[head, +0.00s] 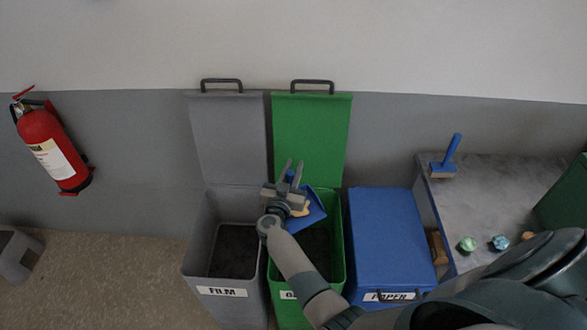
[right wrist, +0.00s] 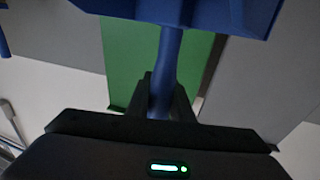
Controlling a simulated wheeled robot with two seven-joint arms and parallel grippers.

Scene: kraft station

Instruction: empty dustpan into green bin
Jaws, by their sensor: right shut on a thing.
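The green bin (head: 275,295) stands in the middle of the head view with its lid (head: 312,135) up against the wall. My right gripper (head: 292,175) is over this bin, shut on the handle of the blue dustpan (head: 313,212). The dustpan is tilted above the bin's opening, with something yellowish at its near edge partly behind the gripper. In the right wrist view the blue handle (right wrist: 168,65) runs between the fingers to the pan (right wrist: 200,12). What the pan holds is not clear. My left gripper is not in view.
The grey FILM bin (head: 205,255) stands open on the left, the blue PAPER bin (head: 385,235) closed on the right. A grey table (head: 490,185) holds a blue brush (head: 446,160) and several crumpled pieces (head: 499,242). A fire extinguisher (head: 50,145) hangs at far left.

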